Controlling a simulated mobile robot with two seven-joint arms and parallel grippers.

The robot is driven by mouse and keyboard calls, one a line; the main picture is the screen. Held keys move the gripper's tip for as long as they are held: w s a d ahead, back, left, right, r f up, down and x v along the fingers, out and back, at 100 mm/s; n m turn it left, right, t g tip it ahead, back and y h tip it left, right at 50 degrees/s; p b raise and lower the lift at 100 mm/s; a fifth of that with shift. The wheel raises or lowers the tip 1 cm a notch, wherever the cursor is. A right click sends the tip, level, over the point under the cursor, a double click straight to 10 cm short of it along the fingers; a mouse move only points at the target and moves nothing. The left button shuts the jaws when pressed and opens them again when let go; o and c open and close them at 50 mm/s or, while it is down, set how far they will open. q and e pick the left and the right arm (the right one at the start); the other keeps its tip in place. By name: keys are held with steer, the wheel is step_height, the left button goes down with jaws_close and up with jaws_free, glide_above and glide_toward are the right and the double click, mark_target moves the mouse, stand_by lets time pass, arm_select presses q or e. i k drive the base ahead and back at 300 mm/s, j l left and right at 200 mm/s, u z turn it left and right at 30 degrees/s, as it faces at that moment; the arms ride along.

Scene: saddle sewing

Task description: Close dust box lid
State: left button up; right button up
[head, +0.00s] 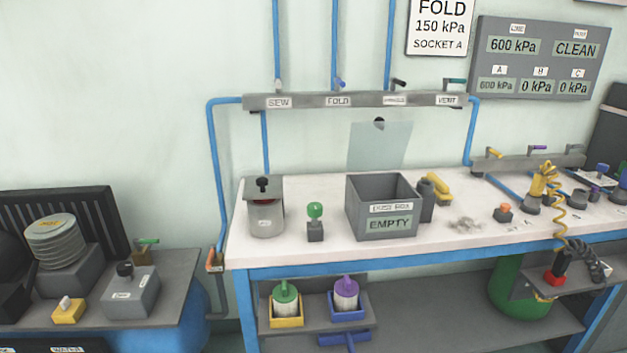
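The dust box (368,219) is a grey open-topped box on the white bench top, with a label and a plate reading EMPTY on its front. I look down into its open top and see no contents. A clear, pale lid (379,150) stands upright at the box's back edge, tilted up against the wall side, with a dark round knob near its top edge. Neither of my grippers is in view.
A grey canister (266,218) and a green-knobbed post (315,212) stand left of the box. A dark cylinder (426,200) and yellow piece (438,187) stand close on its right, near grey crumbs (465,224). A pipe rail (355,100) runs above. The bench front is clear.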

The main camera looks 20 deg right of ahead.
mark_target(379, 123)
steer(key=l+u, duration=0.25)
steer(key=l, duration=0.6)
steer(key=l+u, duration=0.25)
steer(key=l, duration=0.6)
steer(key=i, duration=0.05)
